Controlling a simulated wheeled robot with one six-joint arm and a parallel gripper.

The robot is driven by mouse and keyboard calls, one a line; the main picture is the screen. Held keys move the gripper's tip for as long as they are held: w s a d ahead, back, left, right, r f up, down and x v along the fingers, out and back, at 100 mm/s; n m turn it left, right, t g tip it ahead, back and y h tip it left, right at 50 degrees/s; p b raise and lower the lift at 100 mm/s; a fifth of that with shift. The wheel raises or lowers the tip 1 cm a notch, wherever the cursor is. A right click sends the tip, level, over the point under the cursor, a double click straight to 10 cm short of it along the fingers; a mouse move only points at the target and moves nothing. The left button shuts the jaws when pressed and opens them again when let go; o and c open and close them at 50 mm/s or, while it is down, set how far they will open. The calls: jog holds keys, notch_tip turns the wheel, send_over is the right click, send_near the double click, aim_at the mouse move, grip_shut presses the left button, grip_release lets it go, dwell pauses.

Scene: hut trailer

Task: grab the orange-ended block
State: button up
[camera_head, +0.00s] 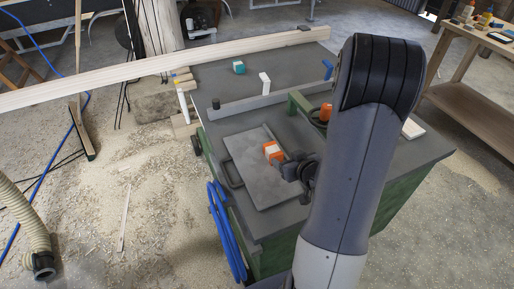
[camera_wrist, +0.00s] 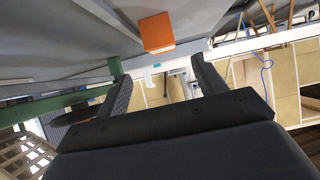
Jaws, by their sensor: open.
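The orange-ended block (camera_head: 272,151), orange at its ends with a pale middle, sits on a grey metal plate (camera_head: 258,182) on the workbench top. My gripper (camera_head: 284,167) is low over the plate, right beside the block at its lower right; the head view does not show clearly whether they touch. In the wrist view an orange face of the block (camera_wrist: 157,34) shows beyond the fingertips, above the gap between them. My gripper (camera_wrist: 160,70) is open there, with nothing between its fingers. My arm hides part of the bench's right side.
A green bracket (camera_head: 300,104) and an orange item (camera_head: 326,112) stand right of the plate. A grey rail (camera_head: 250,103), a white block (camera_head: 265,83) and a teal piece (camera_head: 239,67) lie farther back. A long timber beam (camera_head: 150,68) crosses behind.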

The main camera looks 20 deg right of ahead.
aim_at(274, 150)
jog(key=shift+w+a+f, duration=0.1)
jog(key=shift+w+a, duration=0.05)
jog(key=shift+w, duration=0.15)
jog(key=x, duration=0.4)
jog(key=shift+w, duration=0.15)
jog(key=shift+p+x, duration=0.75)
jog(key=shift+x, duration=2.45)
jog(key=shift+c, duration=0.4)
jog(key=c, duration=1)
